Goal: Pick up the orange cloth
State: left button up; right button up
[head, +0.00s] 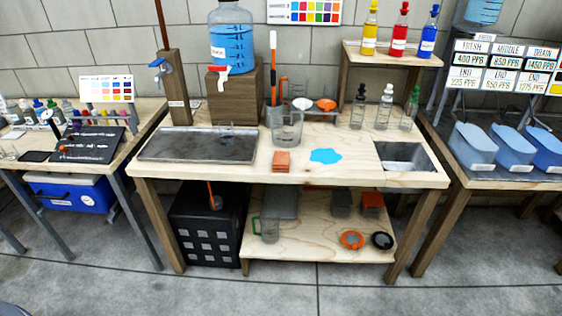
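A small orange square stack (281,161), which looks like the folded orange cloth, lies flat near the front edge of the middle wooden table (330,178). It is left of a flat blue patch (326,156) and in front of a clear pitcher (287,130). Neither of my grippers is in view.
A metal tray (200,146) lies left of the stack, and a metal basin (405,157) is at the table's right. A water jug (231,40) on a wooden block and several bottles stand behind. The floor in front (300,290) is clear.

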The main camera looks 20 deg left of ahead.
aim_at(280, 159)
jog(key=u, duration=0.2)
jog(key=i+l+u, duration=0.2)
jog(key=l+u, duration=0.25)
jog(key=i+l+u, duration=0.15)
jog(key=l+u, duration=0.7)
